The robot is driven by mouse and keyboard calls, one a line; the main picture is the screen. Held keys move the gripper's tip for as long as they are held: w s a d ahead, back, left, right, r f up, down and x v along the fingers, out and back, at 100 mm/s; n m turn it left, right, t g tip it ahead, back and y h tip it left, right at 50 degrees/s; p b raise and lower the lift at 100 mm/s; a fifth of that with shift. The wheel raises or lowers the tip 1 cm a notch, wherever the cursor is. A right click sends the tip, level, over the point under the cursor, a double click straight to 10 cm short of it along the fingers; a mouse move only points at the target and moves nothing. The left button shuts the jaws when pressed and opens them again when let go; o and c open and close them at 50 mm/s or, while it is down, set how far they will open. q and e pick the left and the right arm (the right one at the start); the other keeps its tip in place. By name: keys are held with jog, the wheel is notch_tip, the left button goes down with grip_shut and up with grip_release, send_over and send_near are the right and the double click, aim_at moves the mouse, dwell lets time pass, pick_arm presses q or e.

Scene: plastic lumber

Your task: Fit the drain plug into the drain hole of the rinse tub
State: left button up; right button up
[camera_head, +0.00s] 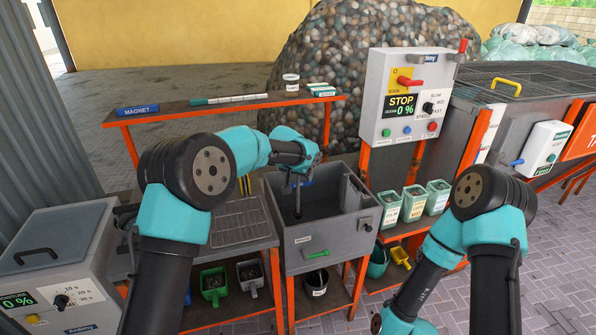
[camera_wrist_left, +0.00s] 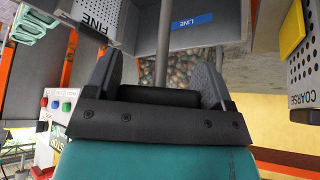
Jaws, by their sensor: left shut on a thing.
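The rinse tub (camera_head: 310,245) is a grey box on orange legs near the middle of the head view. It has a green handle on its front. My left gripper (camera_head: 301,178) is over the tub's back left part. It is shut on the black crossbar (camera_wrist_left: 160,97) of what looks like the drain plug, and this bar also shows between the fingers in the left wrist view. A grey rod (camera_wrist_left: 163,45) runs from the bar, and in the head view it reaches down into the tub. Its lower end and the drain hole cannot be made out. My right gripper is out of view.
A control post (camera_head: 405,95) stands right of the tub, with several green-white bins (camera_head: 413,204) below it. A wire rack (camera_head: 238,222) lies left of the tub. A shelf (camera_head: 225,105) runs behind. A blue label (camera_wrist_left: 192,20) shows in the wrist view.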

aim_at(298, 212)
pick_arm(q)
jog(key=shift+f, duration=8.85)
jog(key=o, duration=1.2)
jog(key=v, duration=1.7)
jog(key=shift+r, duration=0.15)
jog(key=shift+s, duration=0.1)
